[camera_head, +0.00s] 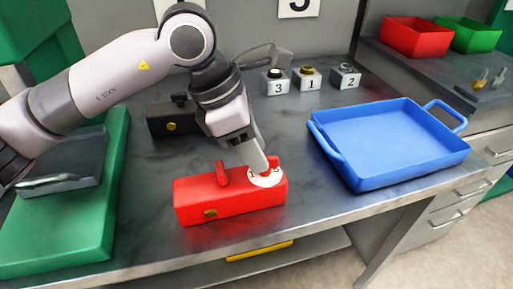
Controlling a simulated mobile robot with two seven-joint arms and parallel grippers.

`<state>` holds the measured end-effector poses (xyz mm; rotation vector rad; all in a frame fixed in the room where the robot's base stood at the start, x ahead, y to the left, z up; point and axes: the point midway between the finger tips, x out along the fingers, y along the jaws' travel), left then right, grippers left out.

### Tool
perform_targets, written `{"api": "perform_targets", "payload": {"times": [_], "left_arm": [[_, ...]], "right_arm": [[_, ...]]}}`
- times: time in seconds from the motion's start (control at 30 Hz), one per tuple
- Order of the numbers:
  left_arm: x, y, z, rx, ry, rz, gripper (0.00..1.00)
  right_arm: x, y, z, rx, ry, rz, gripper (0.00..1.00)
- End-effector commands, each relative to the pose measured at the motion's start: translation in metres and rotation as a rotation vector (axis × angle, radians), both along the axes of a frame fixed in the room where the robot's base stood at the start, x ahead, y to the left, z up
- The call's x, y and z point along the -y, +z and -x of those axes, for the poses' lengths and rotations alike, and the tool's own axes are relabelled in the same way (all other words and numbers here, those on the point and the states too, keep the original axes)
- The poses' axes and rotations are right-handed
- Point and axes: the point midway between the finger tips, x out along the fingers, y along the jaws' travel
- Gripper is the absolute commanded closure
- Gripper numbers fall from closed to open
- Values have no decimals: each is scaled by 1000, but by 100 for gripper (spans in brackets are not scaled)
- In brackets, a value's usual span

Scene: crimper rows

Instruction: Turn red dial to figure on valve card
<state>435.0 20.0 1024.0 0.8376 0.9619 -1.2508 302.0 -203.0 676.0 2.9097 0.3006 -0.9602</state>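A red box (230,205) sits near the table's front edge. On its top are a red lever (222,177) at the left and a white dial face with black figures (264,181) at the right. A small part of the red dial (273,161) shows there. My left gripper (264,168) points down at the dial from above and hides most of it. I cannot tell whether its fingers are shut on the dial. A white card (298,7) on the wall is cut off by the top edge; its figure looks like a 5 or 3. My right gripper is not in view.
A dark box (172,120) stands behind my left arm. Blocks marked 3 (277,87), 1 (311,84) and 2 (347,81) stand at the back. A blue tray (324,148) is at the right, and a green mat (85,235) at the left.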

Motion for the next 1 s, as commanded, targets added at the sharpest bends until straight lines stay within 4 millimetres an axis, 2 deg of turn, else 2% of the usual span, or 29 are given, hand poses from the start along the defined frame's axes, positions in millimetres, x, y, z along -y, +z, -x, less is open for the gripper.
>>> {"api": "perform_targets", "payload": {"times": [0.13,0.4,0.43,0.53,1.0], "left_arm": [[5,-10,0,-1,0,2,62],[6,-12,-1,0,0,2,62],[5,-12,-1,0,0,2,68],[6,-12,-1,0,0,2,100],[5,-13,-2,0,-63,3,100]], "right_arm": [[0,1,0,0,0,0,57],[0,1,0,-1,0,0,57],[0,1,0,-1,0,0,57],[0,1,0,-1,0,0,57],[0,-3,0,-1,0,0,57]]}}
